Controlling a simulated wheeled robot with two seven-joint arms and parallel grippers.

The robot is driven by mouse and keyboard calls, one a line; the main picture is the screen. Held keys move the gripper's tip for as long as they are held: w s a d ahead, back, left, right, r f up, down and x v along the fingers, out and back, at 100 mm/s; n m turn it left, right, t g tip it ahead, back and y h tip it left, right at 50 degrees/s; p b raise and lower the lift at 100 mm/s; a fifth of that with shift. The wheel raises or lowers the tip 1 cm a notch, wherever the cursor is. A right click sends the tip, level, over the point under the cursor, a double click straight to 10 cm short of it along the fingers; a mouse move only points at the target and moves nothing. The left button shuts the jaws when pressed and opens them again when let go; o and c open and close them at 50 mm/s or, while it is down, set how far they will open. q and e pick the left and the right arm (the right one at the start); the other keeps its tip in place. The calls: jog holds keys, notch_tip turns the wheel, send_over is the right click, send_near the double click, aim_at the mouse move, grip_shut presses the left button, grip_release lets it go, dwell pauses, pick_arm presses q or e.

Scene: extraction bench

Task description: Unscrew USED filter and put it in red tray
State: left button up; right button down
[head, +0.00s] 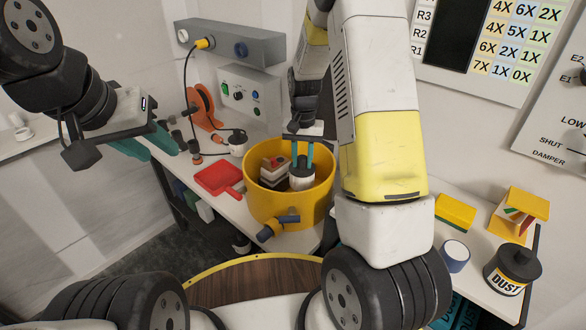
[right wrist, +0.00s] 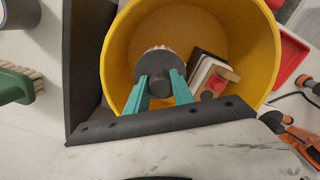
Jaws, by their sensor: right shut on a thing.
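A filter with a dark round cap and knob and a pale pleated body (head: 302,180) stands inside a yellow round tub (head: 262,208). It also shows in the right wrist view, where its cap (right wrist: 147,66) faces the camera. No USED label is readable. My right gripper (head: 302,164) reaches down into the tub, its teal fingers shut on the filter's knob. Whether the filter is still threaded in cannot be seen. The red tray (head: 215,180) lies on the bench just left of the tub. My left gripper (head: 143,146) hangs at the upper left, away from the tub; its finger gap is unclear.
A blue-grey valve (head: 278,226) sticks out of the tub's front. Behind are an orange reel (head: 203,108) and cables. A DUST canister (head: 511,270) and yellow sponge (head: 455,212) stand right.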

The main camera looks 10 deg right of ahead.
jog(key=shift+r, duration=0.9)
